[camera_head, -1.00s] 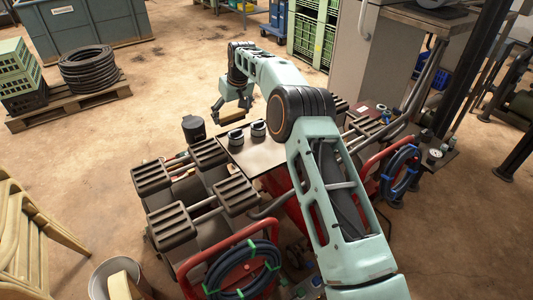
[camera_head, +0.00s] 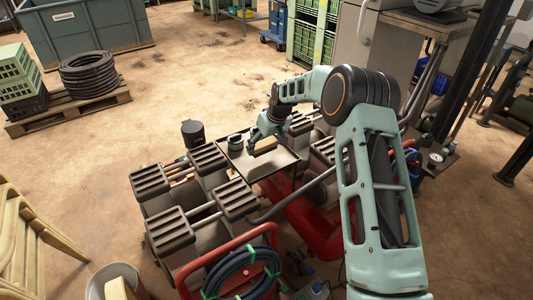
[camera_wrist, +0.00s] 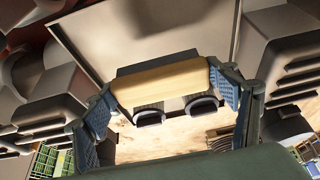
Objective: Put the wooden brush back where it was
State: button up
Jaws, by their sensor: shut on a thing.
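The wooden brush (camera_wrist: 165,83) is a pale wood block with a dark strip along one long side, seen in the wrist view. My gripper (camera_wrist: 160,86) is shut on it, with a blue-padded finger at each end. In the head view my gripper (camera_head: 263,146) is above the dark tray (camera_head: 268,168) on the red cart. The brush is hard to make out there. The wrist view shows the bare tray surface (camera_wrist: 145,38) behind the brush. I cannot tell whether the brush touches the tray.
A dark round cup (camera_head: 235,142) stands at the tray's far left; two round dark pieces (camera_wrist: 149,117) show just past the brush in the wrist view. Ribbed black blocks (camera_head: 239,199) flank the tray. A black canister (camera_head: 193,132) is at the far left. The near tray is clear.

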aim_at(268, 149)
jog(key=shift+s+d+f, duration=0.1)
jog(key=shift+d+f, duration=0.05)
jog(key=shift+f, duration=0.95)
jog(key=shift+d+f, duration=0.15)
jog(key=shift+f, duration=0.9)
jog(key=o, duration=1.1)
jog(key=shift+r, duration=0.1)
jog(key=shift+o, duration=0.2)
jog(key=shift+r, duration=0.1)
jog(key=shift+r, duration=0.25)
jog(key=v, duration=1.1)
jog(key=shift+s+r, duration=0.15)
jog(key=shift+r, duration=0.2)
jog(key=shift+d, duration=0.15)
